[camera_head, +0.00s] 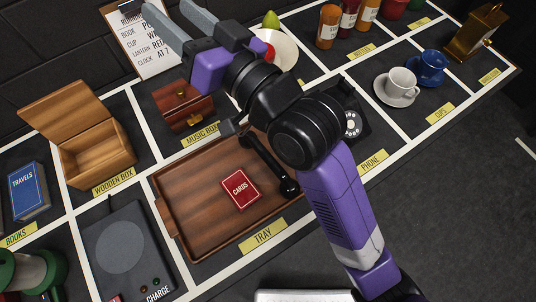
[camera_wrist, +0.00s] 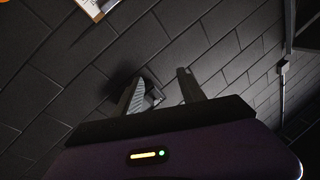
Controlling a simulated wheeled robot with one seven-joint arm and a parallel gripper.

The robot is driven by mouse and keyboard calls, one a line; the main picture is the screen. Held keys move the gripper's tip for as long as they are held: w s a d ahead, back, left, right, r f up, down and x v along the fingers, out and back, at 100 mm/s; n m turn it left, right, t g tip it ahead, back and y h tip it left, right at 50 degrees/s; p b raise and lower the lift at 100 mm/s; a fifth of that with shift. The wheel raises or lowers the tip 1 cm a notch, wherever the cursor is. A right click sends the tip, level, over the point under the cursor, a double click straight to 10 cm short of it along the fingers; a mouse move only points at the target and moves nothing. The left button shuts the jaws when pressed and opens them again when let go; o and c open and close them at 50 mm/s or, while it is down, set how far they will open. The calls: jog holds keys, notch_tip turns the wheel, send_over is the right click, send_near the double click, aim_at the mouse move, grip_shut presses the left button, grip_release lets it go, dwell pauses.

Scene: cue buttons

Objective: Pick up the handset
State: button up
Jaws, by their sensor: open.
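The black handset (camera_head: 268,165) lies slantwise along the right side of the brown tray (camera_head: 185,232), its lower end near the tray's right rim. My arm partly covers its upper end. The black phone (camera_head: 352,124) with a white dial stands to the right, partly hidden behind my arm. My gripper (camera_head: 167,8) is open and empty, raised high at the upper left, well away from the handset. In the wrist view its two grey fingers (camera_wrist: 158,78) are apart, facing a dark block wall, with no handset in sight.
A red card box (camera_head: 240,189) sits in the tray. A music box (camera_head: 184,106), an open wooden box (camera_head: 95,150) and a charge pad (camera_head: 122,250) stand nearby. Cups (camera_head: 400,83), bottles (camera_head: 328,27) and a clipboard (camera_head: 150,45) are farther back.

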jog(key=a+f+n+g, duration=0.3)
jog(key=a+g, duration=0.1)
jog(key=a, duration=0.1)
jog(key=g+h, duration=0.9)
jog(key=h, duration=0.6)
send_over(268, 156)
jog(key=f, duration=1.4)
jog(key=w+f, duration=0.1)
jog(key=f, duration=0.6)
jog(key=shift+a+f, duration=0.15)
jog(key=shift+f, duration=0.2)
jog(key=shift+s+f, duration=0.1)
jog(key=shift+f, duration=0.2)
jog(key=shift+s+f, duration=0.2)
jog(key=shift+f, duration=1.6)
jog(key=shift+s+f, duration=0.15)
jog(key=shift+f, duration=1.6)
grip_shut()
